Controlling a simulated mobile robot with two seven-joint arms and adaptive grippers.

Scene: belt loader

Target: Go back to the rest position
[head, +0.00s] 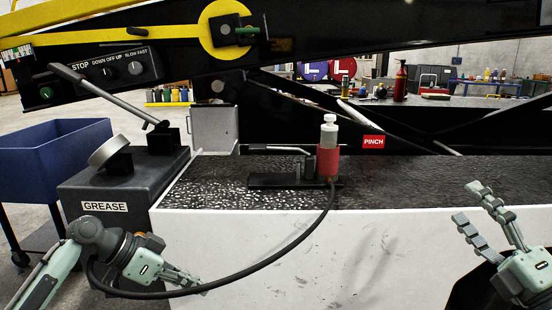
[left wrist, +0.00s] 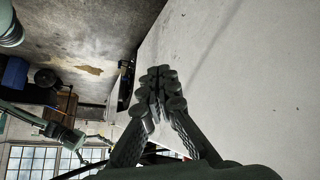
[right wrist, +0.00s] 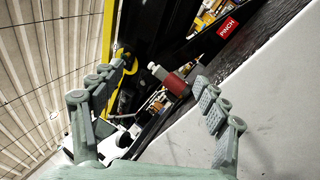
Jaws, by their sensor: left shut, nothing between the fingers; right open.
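My right gripper (head: 476,205) is at the lower right of the head view, in front of the white side panel. Its two fingers are spread and nothing is between them; they also show spread in the right wrist view (right wrist: 160,95). My left gripper (head: 201,283) is low at the left in the head view, in front of the panel. In the left wrist view its fingers (left wrist: 160,90) are together with nothing held. A black hose (head: 290,245) runs from the red and grey grease cartridge (head: 328,160) down past my left gripper; I cannot tell whether they touch.
The cartridge stands on the loader's black top surface (head: 440,185). A dark grease box (head: 120,185) with a lever and a blue cart (head: 50,160) are at the left. Black beams with a red PINCH label (head: 373,142) cross behind. The white panel (head: 330,270) lies between my grippers.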

